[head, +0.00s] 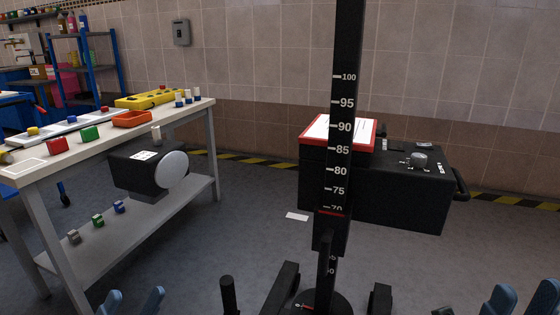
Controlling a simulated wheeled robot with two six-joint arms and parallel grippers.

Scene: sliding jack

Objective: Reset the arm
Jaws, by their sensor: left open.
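A tall black column (347,50) with a white number scale stands upright in front of me. A black slider (330,236) with a red line sits on it just below the 70 mark. A black box (405,195) with a knob, a side handle and a red-framed top is beside and behind the column, which hides part of it. My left gripper (131,302) shows only its blue fingertips at the bottom left, apart and empty. My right gripper (523,299) shows blue fingertips at the bottom right, apart with nothing between them. Both are well away from the column.
A workbench (200,108) on the left holds coloured blocks, an orange tray (132,119) and a yellow holder (150,99). A black unit with a white disc (171,169) is at its front side. Several blocks sit on its lower shelf. Floor between bench and column is mostly clear.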

